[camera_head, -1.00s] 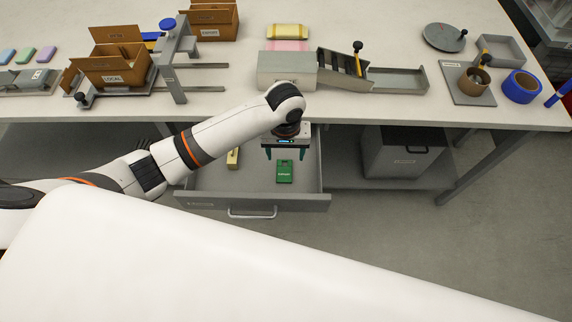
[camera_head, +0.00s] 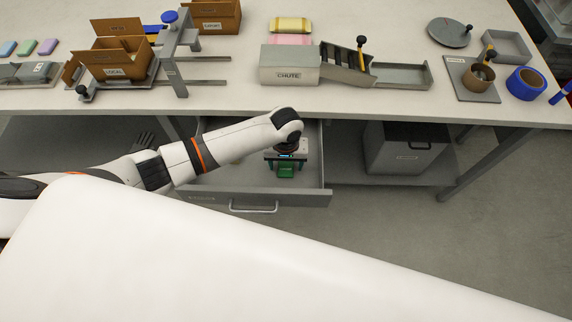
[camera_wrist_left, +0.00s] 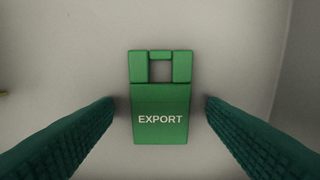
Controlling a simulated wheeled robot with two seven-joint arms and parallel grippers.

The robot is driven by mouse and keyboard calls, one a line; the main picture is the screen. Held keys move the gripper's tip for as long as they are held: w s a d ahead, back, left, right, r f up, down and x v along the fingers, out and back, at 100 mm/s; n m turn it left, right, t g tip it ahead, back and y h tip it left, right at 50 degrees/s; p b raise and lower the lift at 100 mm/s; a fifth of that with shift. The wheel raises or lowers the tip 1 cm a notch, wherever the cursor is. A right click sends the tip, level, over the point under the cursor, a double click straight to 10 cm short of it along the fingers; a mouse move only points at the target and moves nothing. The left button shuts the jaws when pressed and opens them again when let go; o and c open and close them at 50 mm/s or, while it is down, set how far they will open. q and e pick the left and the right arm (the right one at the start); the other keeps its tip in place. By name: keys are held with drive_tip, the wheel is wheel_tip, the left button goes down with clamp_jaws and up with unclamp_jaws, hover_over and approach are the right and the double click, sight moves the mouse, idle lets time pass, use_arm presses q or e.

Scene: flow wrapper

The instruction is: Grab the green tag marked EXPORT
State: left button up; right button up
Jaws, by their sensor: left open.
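The green tag marked EXPORT (camera_wrist_left: 160,104) lies flat on the drawer floor, with a square opening in its upper part. In the head view the tag (camera_head: 286,172) shows only in part below my left gripper. My left gripper (camera_head: 286,170) is inside the open drawer (camera_head: 230,182), over the tag. In the left wrist view the two dark green fingers of the left gripper (camera_wrist_left: 160,115) are open, one on each side of the tag, with a gap on both sides. My right gripper is not in view.
The drawer's front wall with its handle (camera_head: 254,209) is near the gripper, and its right wall stands close by. A grey bin (camera_head: 400,152) stands under the table at right.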

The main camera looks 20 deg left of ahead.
use_arm(q)
drive_tip(key=c, duration=1)
drive_tip(key=shift+c, duration=0.2)
